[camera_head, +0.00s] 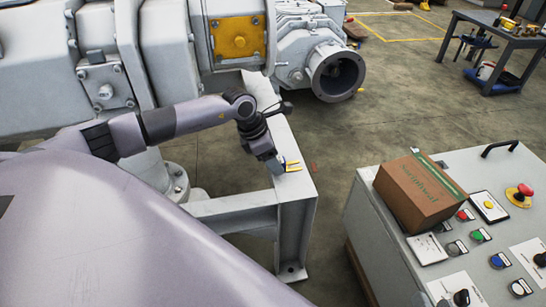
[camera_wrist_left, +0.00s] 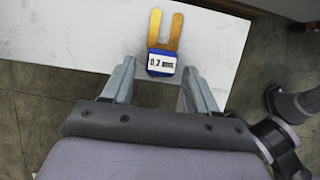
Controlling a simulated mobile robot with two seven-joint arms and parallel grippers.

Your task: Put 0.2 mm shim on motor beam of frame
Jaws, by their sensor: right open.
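The shim (camera_wrist_left: 161,62) has a blue tag with a white label that appears to read 0.2 mm, and two yellow prongs. It lies on the pale grey motor beam of the frame (camera_wrist_left: 80,38), prongs pointing away from my gripper. The prongs also show in the head view (camera_head: 292,166) near the beam's front end. My left gripper (camera_wrist_left: 160,80) is open, its two fingers apart on either side of the near end of the tag. A gap shows between each finger and the tag. I cannot tell how high the fingertips are above the beam. My right gripper is not in view.
Large grey vacuum machinery (camera_head: 170,50) with a yellow plate stands behind my left arm. A control console (camera_head: 460,262) with buttons carries a brown cardboard box (camera_head: 420,190) at the right. A workbench (camera_head: 500,32) stands far right. Open floor lies between.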

